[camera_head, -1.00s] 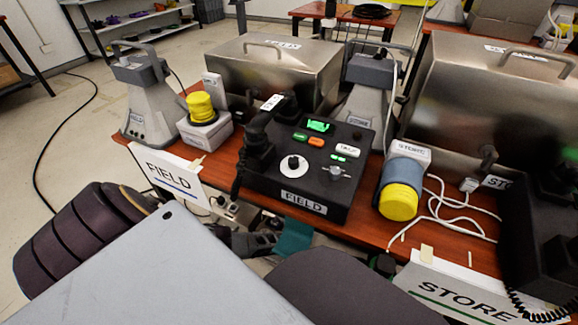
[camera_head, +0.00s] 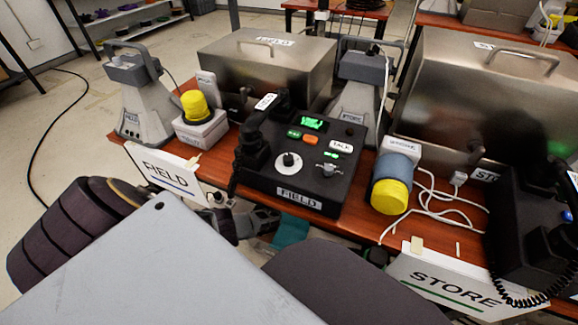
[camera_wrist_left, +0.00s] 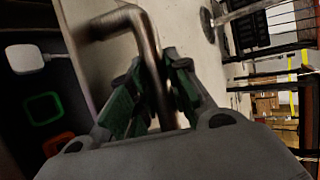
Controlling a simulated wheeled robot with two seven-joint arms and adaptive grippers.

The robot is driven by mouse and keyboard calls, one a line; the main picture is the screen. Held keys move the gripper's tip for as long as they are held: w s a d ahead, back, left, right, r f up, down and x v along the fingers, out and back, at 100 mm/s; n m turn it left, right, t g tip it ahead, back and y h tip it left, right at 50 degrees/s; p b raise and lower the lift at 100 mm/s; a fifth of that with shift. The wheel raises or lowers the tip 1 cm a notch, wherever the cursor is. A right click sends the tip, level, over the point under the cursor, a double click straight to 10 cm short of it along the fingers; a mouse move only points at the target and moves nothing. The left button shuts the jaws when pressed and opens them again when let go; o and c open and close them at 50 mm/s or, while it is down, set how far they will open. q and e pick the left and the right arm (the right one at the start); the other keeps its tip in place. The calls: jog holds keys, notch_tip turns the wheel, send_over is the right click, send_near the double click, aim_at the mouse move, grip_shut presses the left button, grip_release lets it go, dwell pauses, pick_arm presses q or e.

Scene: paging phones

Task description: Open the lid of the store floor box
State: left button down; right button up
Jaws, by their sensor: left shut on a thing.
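My left gripper (camera_wrist_left: 155,80), with green finger pads, is shut around a bent metal handle (camera_wrist_left: 118,22) in the left wrist view. A pale flat surface lies beside the handle, with a dark panel bearing green and orange squares to its left. In the head view my left gripper is low, by the table's front edge, largely hidden by my own arm; a teal patch shows there. I cannot make out a floor box or its lid in the head view. The STORE sign (camera_head: 445,285) hangs at the table's front right. My right gripper is not in view.
The red-brown table (camera_head: 350,218) carries a black FIELD console (camera_head: 295,180), a steel FIELD box (camera_head: 265,75), a larger steel STORE box (camera_head: 450,95), grey horns and yellow-capped lamps. White cables (camera_head: 432,195) lie near the STORE lamp. Open floor lies at left.

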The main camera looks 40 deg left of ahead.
pick_arm(q)
jog(key=shift+w+r, duration=0.25)
jog(key=shift+w, duration=0.15)
jog(key=c, duration=1.6)
grip_release()
jog(key=shift+s, duration=0.1)
jog(key=shift+s+d, duration=0.1)
jog(key=shift+s, duration=0.1)
